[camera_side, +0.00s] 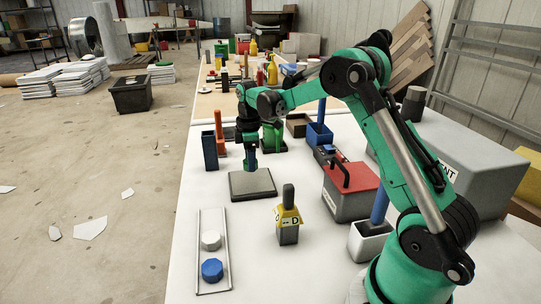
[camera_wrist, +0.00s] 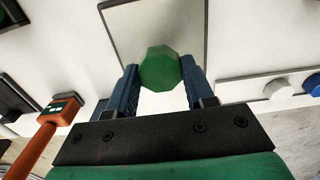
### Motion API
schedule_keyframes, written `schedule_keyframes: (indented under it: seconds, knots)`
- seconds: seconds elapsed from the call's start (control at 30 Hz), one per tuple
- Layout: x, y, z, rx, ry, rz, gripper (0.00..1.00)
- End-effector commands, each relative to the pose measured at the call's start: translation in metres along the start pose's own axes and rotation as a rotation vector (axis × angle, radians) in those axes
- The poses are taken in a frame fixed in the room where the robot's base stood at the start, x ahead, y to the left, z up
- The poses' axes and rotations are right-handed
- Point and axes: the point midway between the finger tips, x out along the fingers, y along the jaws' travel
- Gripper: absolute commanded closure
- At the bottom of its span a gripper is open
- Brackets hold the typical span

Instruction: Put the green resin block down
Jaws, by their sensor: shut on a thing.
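The green resin block (camera_wrist: 160,68) is eight-sided and sits between the two blue fingers of my gripper (camera_wrist: 159,80) in the wrist view. My gripper is shut on it. In the side view my gripper (camera_side: 251,167) points down above the far part of a flat grey plate (camera_side: 252,186) on the white table. I cannot make out the block there, nor tell whether it touches the plate. In the wrist view the plate (camera_wrist: 127,30) lies under the block.
A tray (camera_side: 227,249) at the front left holds a white block (camera_side: 211,241) and a blue block (camera_side: 212,270). A dark blue holder (camera_side: 210,151) and an orange tool (camera_side: 218,122) stand left of my gripper. A red-topped box (camera_side: 350,190) and a yellow-collared tool (camera_side: 288,217) are to the right.

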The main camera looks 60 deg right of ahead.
Motion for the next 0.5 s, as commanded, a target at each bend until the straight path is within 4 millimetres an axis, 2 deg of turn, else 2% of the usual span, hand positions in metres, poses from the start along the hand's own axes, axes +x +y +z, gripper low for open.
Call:
schedule_keyframes:
  seconds: [0.2, 0.5]
  knots:
    - [0.031, 0.0, 0.0, 0.0, 0.0, 0.0, 1.0]
    - [0.035, 0.0, 0.0, 0.0, 0.0, 0.0, 1.0]
